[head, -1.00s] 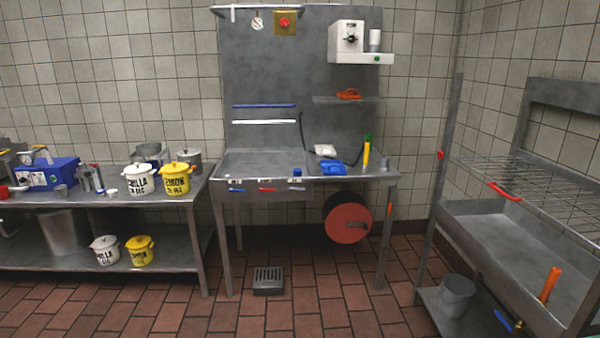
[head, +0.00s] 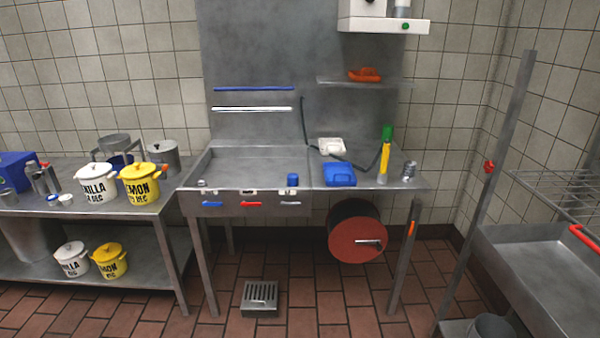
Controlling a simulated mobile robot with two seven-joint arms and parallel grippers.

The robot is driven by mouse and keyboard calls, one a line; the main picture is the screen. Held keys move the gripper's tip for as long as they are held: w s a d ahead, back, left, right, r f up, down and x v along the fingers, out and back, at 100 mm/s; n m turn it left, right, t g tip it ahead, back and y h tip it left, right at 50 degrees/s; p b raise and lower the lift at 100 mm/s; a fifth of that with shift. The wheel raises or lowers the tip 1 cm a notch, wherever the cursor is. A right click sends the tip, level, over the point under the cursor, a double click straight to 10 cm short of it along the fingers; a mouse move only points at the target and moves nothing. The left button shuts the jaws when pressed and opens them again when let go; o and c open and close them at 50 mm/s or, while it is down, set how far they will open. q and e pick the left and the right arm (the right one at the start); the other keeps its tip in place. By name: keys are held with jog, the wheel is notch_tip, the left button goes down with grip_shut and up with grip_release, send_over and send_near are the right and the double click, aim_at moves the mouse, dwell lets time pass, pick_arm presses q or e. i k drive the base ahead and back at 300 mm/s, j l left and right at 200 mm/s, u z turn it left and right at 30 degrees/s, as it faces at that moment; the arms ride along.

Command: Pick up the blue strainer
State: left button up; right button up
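I cannot tell for sure which thing is the blue strainer. Several blue things show in the head view. A blue handle-like piece (head: 211,204) is on the front edge of the steel sink table, left of a red one (head: 248,204). A small blue cylinder (head: 292,180) stands near the front edge of the table top. A blue box-like thing (head: 339,174) lies on the right part of the top. A blue bar (head: 253,89) runs along the back panel. Neither of my grippers is in view.
The steel sink table (head: 405,184) stands ahead, with a red reel (head: 356,240) under its right part. A shelf table (head: 150,207) with white and yellow pots is at left. A steel rack and basin (head: 500,240) is at right. A floor drain (head: 260,298) lies on open tiles.

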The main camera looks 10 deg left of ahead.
aim_at(292, 178)
jog(key=i, duration=1.45)
